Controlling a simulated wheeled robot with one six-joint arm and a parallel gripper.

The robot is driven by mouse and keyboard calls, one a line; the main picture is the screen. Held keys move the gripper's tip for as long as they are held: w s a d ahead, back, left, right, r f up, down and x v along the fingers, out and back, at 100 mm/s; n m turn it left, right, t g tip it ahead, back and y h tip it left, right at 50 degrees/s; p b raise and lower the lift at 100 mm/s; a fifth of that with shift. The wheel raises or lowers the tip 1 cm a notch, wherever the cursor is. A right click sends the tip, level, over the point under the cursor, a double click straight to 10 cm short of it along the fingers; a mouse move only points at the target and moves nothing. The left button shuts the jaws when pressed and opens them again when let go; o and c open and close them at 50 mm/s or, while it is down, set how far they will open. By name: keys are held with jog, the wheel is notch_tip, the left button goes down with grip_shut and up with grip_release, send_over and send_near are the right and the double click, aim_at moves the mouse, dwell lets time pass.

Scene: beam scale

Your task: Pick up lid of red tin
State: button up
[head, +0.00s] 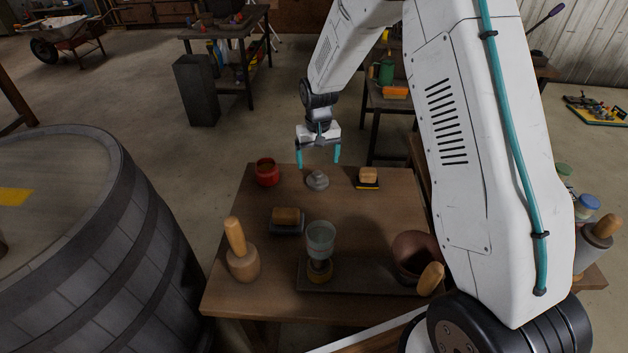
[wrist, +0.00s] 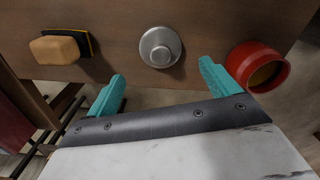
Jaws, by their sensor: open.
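The red tin (head: 267,172) stands at the far left of the wooden table, and its open top shows in the wrist view (wrist: 258,68). A round grey metal lid with a knob (head: 317,180) lies on the table to the right of the tin; it also shows in the wrist view (wrist: 160,47). My gripper (head: 319,162) is open and empty above the far edge of the table, close to the lid. In the wrist view its teal fingers (wrist: 163,85) are apart, with the lid ahead of the gap between them. Nothing hides the lid.
A wooden block on a dark and yellow pad (head: 368,177) lies to the right of the lid. A second block (head: 286,216), a glass vessel (head: 320,240), a wooden mallet (head: 241,255) and a brown bowl (head: 414,255) stand nearer. A barrel (head: 130,240) is at left.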

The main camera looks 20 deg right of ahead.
aim_at(317, 171)
notch_tip(317, 171, down, 6)
jog(key=shift+a, duration=0.1)
jog(key=c, duration=1.1)
